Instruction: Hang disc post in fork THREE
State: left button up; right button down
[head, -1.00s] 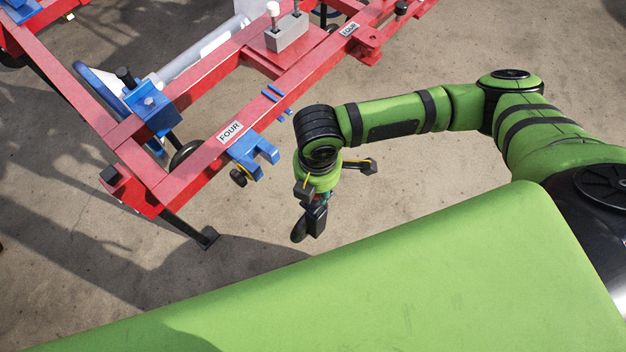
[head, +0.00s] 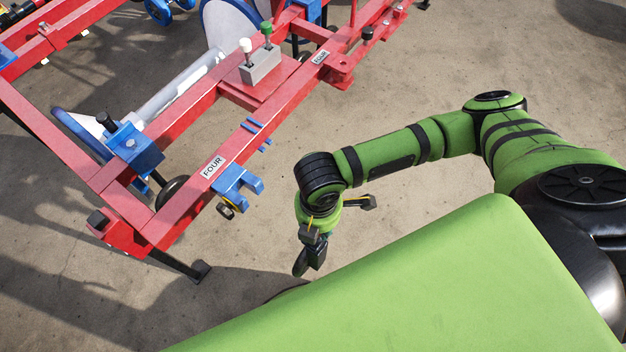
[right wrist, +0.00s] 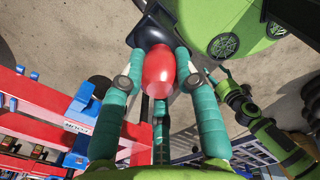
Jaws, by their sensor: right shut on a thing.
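My right gripper (head: 308,258) hangs low beside the red frame in the head view, its fingers partly hidden. In the right wrist view its teal fingers (right wrist: 158,60) are shut on a rounded red piece with a dark blue block behind it, seemingly the disc post (right wrist: 158,72). A blue fork (head: 240,188) juts from the frame beside a label reading FOUR (head: 213,166), left of the gripper and apart from it. I cannot read a label THREE anywhere. Another green arm of mine shows at the right of the right wrist view; its gripper is too small to judge.
The red frame (head: 200,105) fills the upper left, with a grey block (head: 260,68) bearing a white and a green knob. A second FOUR label (head: 320,57) is farther back. Blue brackets (head: 130,148) stick up. Bare concrete (head: 420,70) lies right of the frame.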

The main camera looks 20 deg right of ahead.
jog(key=shift+s+d+r+p, duration=0.1)
jog(key=shift+s+d+p, duration=0.35)
jog(key=shift+s, duration=0.35)
jog(key=shift+s+d+p, duration=0.45)
jog(key=shift+s, duration=0.35)
jog(key=shift+s+d+r+p, duration=0.1)
jog(key=shift+s+d+p, duration=0.35)
jog(key=shift+s, duration=0.35)
